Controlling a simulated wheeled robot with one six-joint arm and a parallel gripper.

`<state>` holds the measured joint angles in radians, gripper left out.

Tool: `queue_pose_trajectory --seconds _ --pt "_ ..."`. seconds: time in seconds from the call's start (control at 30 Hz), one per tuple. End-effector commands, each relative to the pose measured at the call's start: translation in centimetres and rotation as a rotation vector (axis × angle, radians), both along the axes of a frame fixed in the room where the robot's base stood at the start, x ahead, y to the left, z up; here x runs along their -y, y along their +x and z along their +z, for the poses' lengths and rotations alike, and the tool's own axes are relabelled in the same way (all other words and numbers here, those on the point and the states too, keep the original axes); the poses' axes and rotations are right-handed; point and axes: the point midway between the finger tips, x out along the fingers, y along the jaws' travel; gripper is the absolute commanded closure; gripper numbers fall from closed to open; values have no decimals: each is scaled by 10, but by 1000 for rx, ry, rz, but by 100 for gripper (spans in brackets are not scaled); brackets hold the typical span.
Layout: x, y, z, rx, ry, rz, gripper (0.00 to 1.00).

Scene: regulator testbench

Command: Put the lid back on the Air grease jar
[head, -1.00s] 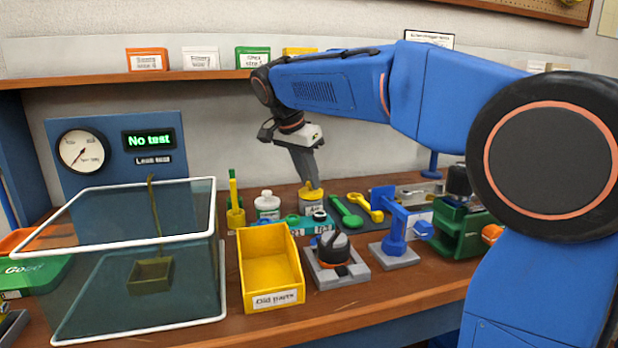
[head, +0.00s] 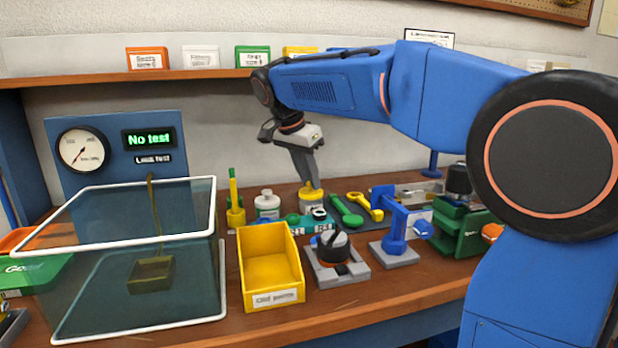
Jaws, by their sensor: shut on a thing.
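My gripper (head: 311,187) points down over the back middle of the bench and is shut on a yellow lid (head: 312,194). The lid is at the top of a small pale jar (head: 310,206) with a label too small to read. The lid looks level and right over the jar; I cannot tell whether it is fully seated. The jar's lower part is partly hidden by things in front of it.
A white bottle (head: 267,204) and a yellow-handled tool in a holder (head: 235,211) stand to the left. Green (head: 346,212) and yellow (head: 366,206) wrenches lie to the right. In front are a yellow bin (head: 272,266), a grey fixture (head: 336,262) and a blue stand (head: 395,240). A water tank (head: 135,265) fills the left.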

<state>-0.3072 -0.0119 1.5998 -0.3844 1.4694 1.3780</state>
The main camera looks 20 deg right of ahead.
Motion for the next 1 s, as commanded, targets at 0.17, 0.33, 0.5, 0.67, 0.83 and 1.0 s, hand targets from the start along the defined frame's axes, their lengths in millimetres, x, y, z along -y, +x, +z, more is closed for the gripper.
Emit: queue_pose_trajectory --seconds 0.17,0.33,0.5,0.67,0.83,1.0 --pt "0 0 0 0 0 0 100" --pt "0 0 0 0 0 0 100" --pt "0 0 0 0 0 0 60" --pt "0 0 0 0 0 0 57" --pt "0 0 0 0 0 0 41" --pt "0 0 0 0 0 0 41"
